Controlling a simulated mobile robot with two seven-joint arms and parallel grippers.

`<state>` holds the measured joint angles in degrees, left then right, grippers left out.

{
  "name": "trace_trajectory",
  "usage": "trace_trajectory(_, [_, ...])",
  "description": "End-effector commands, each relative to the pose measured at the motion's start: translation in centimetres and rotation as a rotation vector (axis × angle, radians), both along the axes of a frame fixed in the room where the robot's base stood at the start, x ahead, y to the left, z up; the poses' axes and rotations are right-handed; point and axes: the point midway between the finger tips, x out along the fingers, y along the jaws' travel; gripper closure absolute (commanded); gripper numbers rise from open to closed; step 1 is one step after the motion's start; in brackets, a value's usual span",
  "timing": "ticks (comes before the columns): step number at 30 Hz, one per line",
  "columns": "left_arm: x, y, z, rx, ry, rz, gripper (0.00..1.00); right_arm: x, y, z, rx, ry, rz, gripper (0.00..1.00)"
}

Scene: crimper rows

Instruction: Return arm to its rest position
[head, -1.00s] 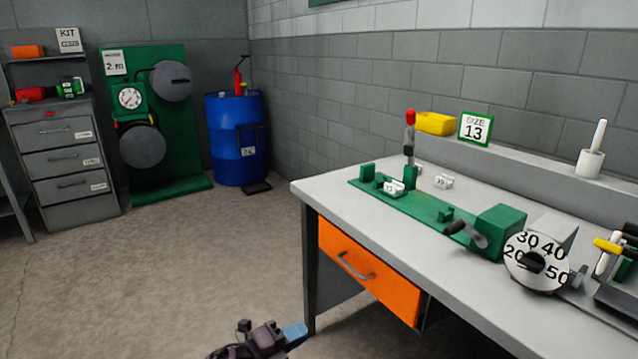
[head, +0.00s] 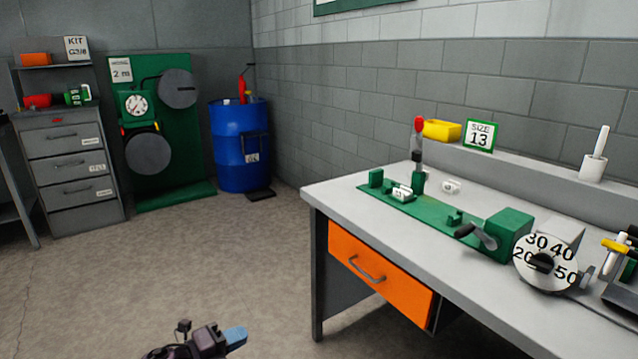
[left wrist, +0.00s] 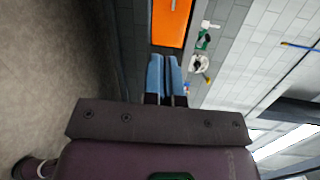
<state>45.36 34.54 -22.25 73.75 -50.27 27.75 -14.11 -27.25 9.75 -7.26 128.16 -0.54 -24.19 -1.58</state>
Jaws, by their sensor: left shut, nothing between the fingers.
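My left gripper (head: 236,338) is at the bottom of the head view, over the floor and left of the workbench. Its blue fingers point right. In the left wrist view the two blue fingers of my left gripper (left wrist: 167,78) lie side by side, shut with nothing between them. The orange drawer (left wrist: 171,22) shows beyond the fingertips, apart from them. My right gripper is in neither view.
The workbench (head: 335,197) with its orange drawer (head: 377,275) stands at the right. On it are a green crimping fixture (head: 510,234) and a numbered dial (head: 545,262). A blue barrel (head: 239,146) and grey drawer cabinet (head: 70,165) stand at the back. The floor (head: 180,265) between is clear.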

Motion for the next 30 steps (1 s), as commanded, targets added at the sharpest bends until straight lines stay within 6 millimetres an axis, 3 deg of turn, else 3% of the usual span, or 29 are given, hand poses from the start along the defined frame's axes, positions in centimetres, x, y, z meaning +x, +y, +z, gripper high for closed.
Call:
trace_trajectory(1, [-1.1, 0.4, -1.1, -0.022, 0.028, 0.022, 1.0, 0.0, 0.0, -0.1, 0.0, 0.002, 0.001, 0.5])
trace_trajectory(11, [-8.1, 3.7, -4.4, -0.193, 0.191, 0.214, 1.0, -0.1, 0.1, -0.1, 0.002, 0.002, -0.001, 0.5])
trace_trajectory(21, [-19.6, 9.0, -7.6, -0.414, 0.467, 0.522, 1.0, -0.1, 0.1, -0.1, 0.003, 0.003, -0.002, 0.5])
trace_trajectory(30, [-30.8, 12.9, -8.3, -0.569, 0.73, 0.804, 1.0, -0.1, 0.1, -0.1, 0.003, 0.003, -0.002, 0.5])
